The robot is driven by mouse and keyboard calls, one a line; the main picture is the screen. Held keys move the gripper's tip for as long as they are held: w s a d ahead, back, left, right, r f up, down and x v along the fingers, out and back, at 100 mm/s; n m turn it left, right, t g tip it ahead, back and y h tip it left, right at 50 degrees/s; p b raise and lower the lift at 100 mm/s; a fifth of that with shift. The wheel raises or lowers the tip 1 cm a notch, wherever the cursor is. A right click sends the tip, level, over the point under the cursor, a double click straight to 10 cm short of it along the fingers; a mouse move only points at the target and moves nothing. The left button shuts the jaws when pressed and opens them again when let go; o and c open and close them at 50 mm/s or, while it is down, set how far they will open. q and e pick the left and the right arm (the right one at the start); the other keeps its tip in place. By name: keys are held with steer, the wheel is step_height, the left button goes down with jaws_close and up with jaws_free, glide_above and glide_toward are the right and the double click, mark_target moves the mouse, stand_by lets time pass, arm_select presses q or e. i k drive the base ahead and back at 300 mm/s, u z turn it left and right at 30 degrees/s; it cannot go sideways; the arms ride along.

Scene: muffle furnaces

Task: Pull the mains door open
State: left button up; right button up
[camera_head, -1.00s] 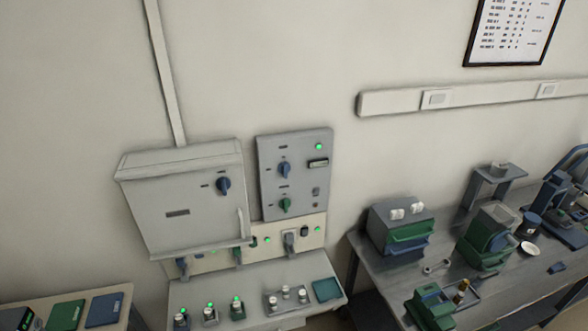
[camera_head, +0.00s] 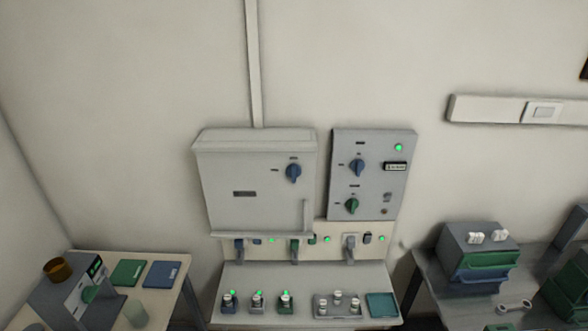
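The mains door (camera_head: 250,190) is the light grey front of a wall cabinet left of the picture's middle. It looks shut. A blue rotary knob (camera_head: 293,172) sits at its upper right, and a dark label plate (camera_head: 244,194) is near its middle. A slim vertical handle (camera_head: 306,216) stands at its lower right edge. Neither of my grippers shows in the head view, so their distance from the door cannot be told.
A control panel (camera_head: 373,175) with blue and green knobs hangs right of the cabinet. A side table (camera_head: 196,300) stands left, and a workbench (camera_head: 430,290) with a drawer box (camera_head: 478,252) stands right.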

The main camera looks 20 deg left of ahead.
mark_target(249, 193)
steer(key=z, duration=0.1)
steer(key=i, duration=0.4)
steer(key=u, duration=1.7)
